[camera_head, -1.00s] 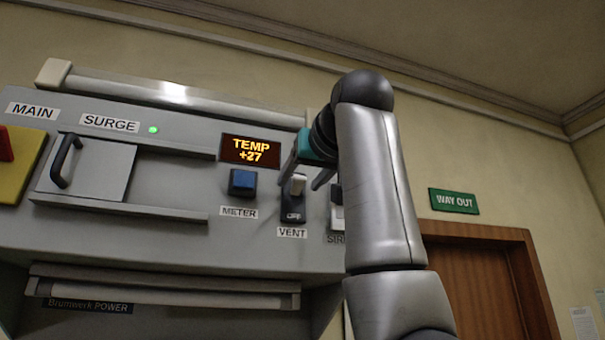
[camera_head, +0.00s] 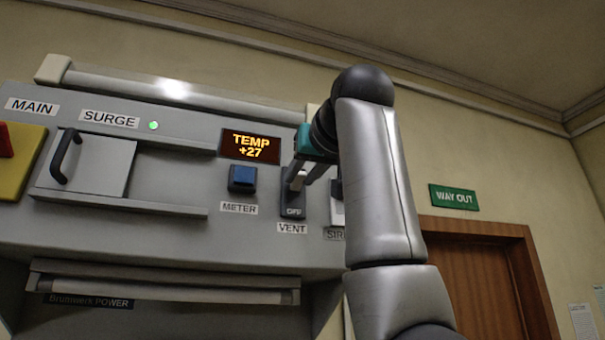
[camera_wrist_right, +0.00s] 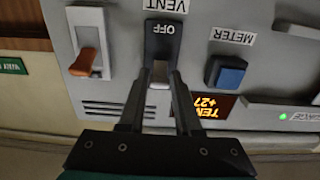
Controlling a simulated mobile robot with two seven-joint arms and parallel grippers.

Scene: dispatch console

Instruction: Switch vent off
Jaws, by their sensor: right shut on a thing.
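The vent switch (camera_head: 292,208) is a dark plate with a pale lever and the word OFF at its lower end, above the VENT label (camera_head: 292,228). My right gripper (camera_head: 299,180) is at the switch, its two fingers closed on the lever. In the right wrist view, which looks upside down, the fingers (camera_wrist_right: 161,84) pinch the pale lever (camera_wrist_right: 160,74), and OFF (camera_wrist_right: 165,28) shows clear of them. The lever stands at the end of the plate away from OFF. The fingers partly hide it. My left gripper is not in view.
A blue METER button (camera_head: 242,179) is close to the left, under the TEMP +27 display (camera_head: 250,146). The siren switch (camera_head: 337,205) is close to the right, partly behind my arm. A sliding cover with a handle (camera_head: 66,156) is farther left.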

